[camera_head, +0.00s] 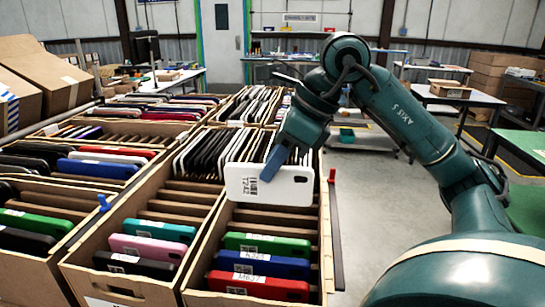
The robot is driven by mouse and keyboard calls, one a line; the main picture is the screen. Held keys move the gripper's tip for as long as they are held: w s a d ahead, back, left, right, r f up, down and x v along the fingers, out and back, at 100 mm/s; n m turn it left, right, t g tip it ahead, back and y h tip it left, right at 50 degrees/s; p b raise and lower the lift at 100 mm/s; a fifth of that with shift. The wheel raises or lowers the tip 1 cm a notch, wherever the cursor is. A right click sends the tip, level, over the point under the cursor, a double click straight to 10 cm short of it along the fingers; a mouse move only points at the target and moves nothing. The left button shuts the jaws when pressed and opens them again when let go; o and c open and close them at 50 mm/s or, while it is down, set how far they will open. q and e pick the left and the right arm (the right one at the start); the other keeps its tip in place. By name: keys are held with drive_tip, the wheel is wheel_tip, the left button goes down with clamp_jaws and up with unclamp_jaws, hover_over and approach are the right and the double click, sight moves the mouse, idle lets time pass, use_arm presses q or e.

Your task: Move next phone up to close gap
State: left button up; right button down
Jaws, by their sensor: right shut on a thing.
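A white phone (296,188) with a label marked T242 stands tilted in the right front carton (318,235). My right gripper (275,165) reaches down from above and is shut on the white phone at its upper left part. Several dark and white phones (245,142) stand in a tight row just behind it. In front of it are bare ribbed slots, then a green phone (270,243), a blue phone (262,264) and a red phone (259,287). The lower edge of the white phone is close to the slots; I cannot tell whether it touches them. My left gripper is out of view.
A middle carton (90,262) holds teal, pink and black phones near its front. Further cartons with phones are at the left and behind. Brown boxes (45,75) stand at the upper left. Grey floor (375,200) is free to the right.

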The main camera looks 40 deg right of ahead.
sight(273, 203)
drive_tip(key=shift+f+b, duration=0.3)
drive_tip(key=shift+f, duration=0.55)
drive_tip(key=shift+s+f, duration=0.15)
drive_tip(key=shift+s, duration=0.25)
drive_tip(key=shift+w+f+b, duration=0.2)
drive_tip(key=shift+f+b, duration=0.25)
drive_tip(key=shift+b, duration=0.15)
drive_tip(key=shift+s+f+b, duration=0.1)
drive_tip(key=shift+f+b, duration=1.35)
drive_tip(key=shift+f, duration=0.05)
drive_tip(key=shift+f+b, duration=2.25)
drive_tip(key=shift+f, duration=0.05)
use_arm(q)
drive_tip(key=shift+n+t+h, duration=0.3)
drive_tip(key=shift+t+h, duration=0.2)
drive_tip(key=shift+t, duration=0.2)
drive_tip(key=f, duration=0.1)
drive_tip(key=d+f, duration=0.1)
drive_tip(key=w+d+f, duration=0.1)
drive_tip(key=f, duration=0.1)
use_arm(e)
drive_tip(key=shift+f, duration=0.15)
